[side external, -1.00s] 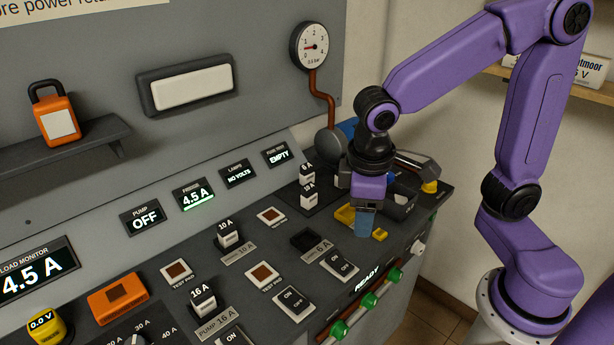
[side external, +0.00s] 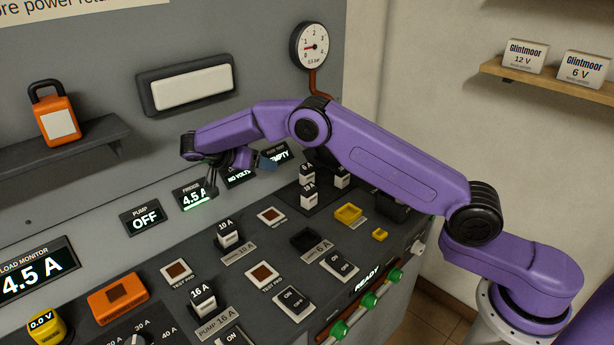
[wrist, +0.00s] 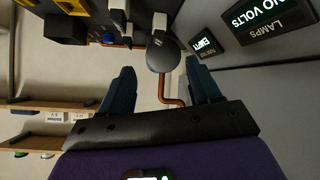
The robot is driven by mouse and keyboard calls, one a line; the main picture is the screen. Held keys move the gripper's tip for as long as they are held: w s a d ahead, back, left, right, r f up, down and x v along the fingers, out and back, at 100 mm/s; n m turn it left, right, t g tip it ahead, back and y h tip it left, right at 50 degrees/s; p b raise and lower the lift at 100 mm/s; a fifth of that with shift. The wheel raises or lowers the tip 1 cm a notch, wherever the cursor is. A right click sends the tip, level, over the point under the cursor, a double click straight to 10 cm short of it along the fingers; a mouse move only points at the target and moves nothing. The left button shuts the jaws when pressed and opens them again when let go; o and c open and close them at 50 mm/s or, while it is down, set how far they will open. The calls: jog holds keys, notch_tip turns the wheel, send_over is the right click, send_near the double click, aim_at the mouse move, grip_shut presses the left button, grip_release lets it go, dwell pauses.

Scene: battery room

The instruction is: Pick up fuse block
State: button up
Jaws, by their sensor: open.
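Several white-and-black fuse blocks stand upright on the sloping panel: one marked 10 A (side external: 229,236), one marked 16 A (side external: 203,299), and a group at the back right, including one marked 6 A (side external: 307,173). I cannot tell which one the task means. My gripper (side external: 265,163) hangs above the panel in front of the small displays, its blue fingers pointing right. In the wrist view my gripper (wrist: 160,88) is open, with nothing held between its fingers. White blocks (wrist: 158,22) show beyond the fingertips, at the top edge.
The upright wall carries a gauge (side external: 309,46) with a copper pipe. A shelf (side external: 550,78) with boxes is at the right. An orange padlock (side external: 57,118) stands at the left.

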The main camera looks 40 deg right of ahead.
aim_at(303, 168)
jog(key=d+f+m, duration=0.1)
jog(key=d+f, duration=0.2)
jog(key=d, duration=0.3)
jog(key=w+d+f+m+h, duration=0.1)
jog(key=d+f, duration=0.3)
jog(key=d, duration=0.2)
jog(key=d+f+m+g, duration=0.1)
jog(key=d+f+m, duration=0.1)
jog(key=d, duration=0.4)
jog(key=shift+w+d+f, duration=0.1)
jog(key=shift+d+f, duration=0.05)
jog(key=shift+f, duration=0.25)
jog(key=shift+w+d+f, duration=0.1)
jog(key=shift+f, duration=0.3)
jog(key=c, duration=1.1)
jog(key=shift+r, duration=0.1)
